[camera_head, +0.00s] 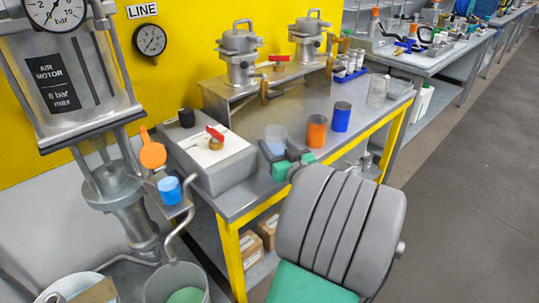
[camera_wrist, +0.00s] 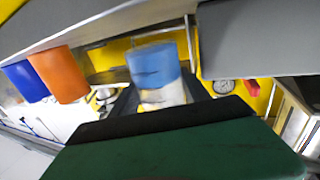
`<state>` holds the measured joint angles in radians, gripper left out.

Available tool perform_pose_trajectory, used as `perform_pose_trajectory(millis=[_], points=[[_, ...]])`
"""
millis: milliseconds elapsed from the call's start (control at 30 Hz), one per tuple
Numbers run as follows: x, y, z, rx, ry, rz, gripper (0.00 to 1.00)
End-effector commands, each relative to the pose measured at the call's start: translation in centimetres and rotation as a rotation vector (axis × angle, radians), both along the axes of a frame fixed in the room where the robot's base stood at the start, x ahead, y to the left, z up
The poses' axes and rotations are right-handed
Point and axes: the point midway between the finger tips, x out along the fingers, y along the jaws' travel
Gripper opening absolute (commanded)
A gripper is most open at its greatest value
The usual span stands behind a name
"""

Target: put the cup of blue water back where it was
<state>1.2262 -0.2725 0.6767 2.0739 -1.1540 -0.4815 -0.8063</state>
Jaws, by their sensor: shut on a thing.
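The cup of blue water (camera_head: 275,138) is a pale, see-through cup over the near part of the steel bench. In the wrist view, the cup (camera_wrist: 154,64) shows a blue part and a clear, whitish part, with the picture turned over. My gripper (camera_head: 286,157) is shut on the cup, its dark fingers on either side. I cannot tell whether the cup's base touches the bench. An orange cup (camera_head: 316,131) and a dark blue cup (camera_head: 341,117) stand on the bench just right of it; the orange cup (camera_wrist: 58,74) also shows in the wrist view.
A grey box with a red-handled valve (camera_head: 215,160) stands left of the cup. Metal pots (camera_head: 240,55) stand on a raised shelf behind. A clear jar (camera_head: 378,90) is farther right. The steel bench top (camera_head: 240,195) is bare near its front left corner.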

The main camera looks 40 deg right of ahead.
Motion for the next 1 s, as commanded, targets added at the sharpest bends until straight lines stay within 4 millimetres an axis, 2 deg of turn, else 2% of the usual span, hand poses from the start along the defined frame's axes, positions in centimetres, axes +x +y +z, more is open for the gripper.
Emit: perform_pose_trajectory(millis=[33,100,500,533,633,867,967,1000], points=[[-0.1,0.0,-2.0,0.005,0.001,-0.001,0.06],[-0.1,-0.1,-2.9,0.003,0.001,-0.002,0.06],[-0.2,-0.2,-3.1,0.001,0.001,-0.005,0.06],[-0.2,-0.2,-3.0,0.002,0.002,-0.005,0.55],[-0.2,-0.2,-2.9,0.002,0.001,-0.005,0.63],[-0.2,-0.2,-2.9,0.002,0.001,-0.005,0.63],[-0.2,-0.2,-2.3,0.002,0.001,-0.005,0.63],[-0.8,-0.1,-2.6,0.004,0.002,-0.008,0.63]])
